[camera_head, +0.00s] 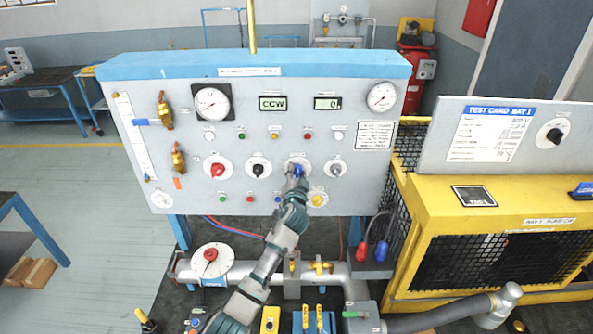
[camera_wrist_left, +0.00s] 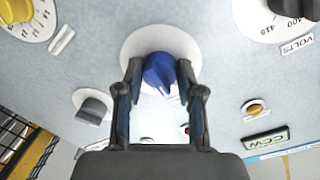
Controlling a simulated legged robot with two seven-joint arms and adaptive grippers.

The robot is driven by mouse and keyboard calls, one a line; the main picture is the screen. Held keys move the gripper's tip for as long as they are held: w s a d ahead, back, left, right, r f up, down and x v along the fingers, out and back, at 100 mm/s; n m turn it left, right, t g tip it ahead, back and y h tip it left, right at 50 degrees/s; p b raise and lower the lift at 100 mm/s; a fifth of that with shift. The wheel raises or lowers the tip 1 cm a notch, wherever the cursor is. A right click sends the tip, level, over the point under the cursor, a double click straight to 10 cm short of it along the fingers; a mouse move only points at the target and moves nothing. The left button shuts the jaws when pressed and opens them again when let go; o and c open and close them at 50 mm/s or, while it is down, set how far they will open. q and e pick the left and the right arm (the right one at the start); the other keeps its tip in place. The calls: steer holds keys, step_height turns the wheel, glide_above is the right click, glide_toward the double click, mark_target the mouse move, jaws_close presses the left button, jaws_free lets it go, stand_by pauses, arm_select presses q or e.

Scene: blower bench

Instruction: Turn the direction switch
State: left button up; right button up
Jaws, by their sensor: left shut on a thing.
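A blue knob (camera_head: 297,168) sits on a round white plate on the front of the grey panel (camera_head: 350,230), in the row of round knobs; it also shows in the wrist view (camera_wrist_left: 160,73). My left gripper (camera_head: 295,175) reaches it from below, and in the wrist view its two fingers (camera_wrist_left: 158,76) stand on either side of the knob and are shut on it. The panel's display (camera_head: 272,103) reads CCW, and it shows upside down in the wrist view (camera_wrist_left: 266,140). My right gripper is not in view.
A red knob (camera_head: 217,170) and a black knob (camera_head: 258,169) are left of the blue one. A grey knob (camera_head: 336,168) is right, a yellow knob (camera_head: 318,199) below right. A second display (camera_head: 327,103) reads 0. Pipes (camera_head: 240,270) run below the panel.

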arm_select(q)
steer(key=m+p, duration=0.1)
steer(key=r+m+p, duration=0.1)
steer(key=m, duration=0.1)
steer(key=shift+d+r, duration=0.1)
steer(key=shift+d, duration=0.05)
steer(key=m+p, duration=0.1)
steer(key=m, duration=0.2)
steer(key=shift+f+m, duration=0.25)
steer(key=shift+m, duration=0.25)
steer(key=shift+y, duration=0.3)
steer(key=shift+d+f, duration=0.1)
steer(key=o, duration=1.1)
steer(key=shift+o, duration=0.2)
steer(key=shift+d+f, duration=0.15)
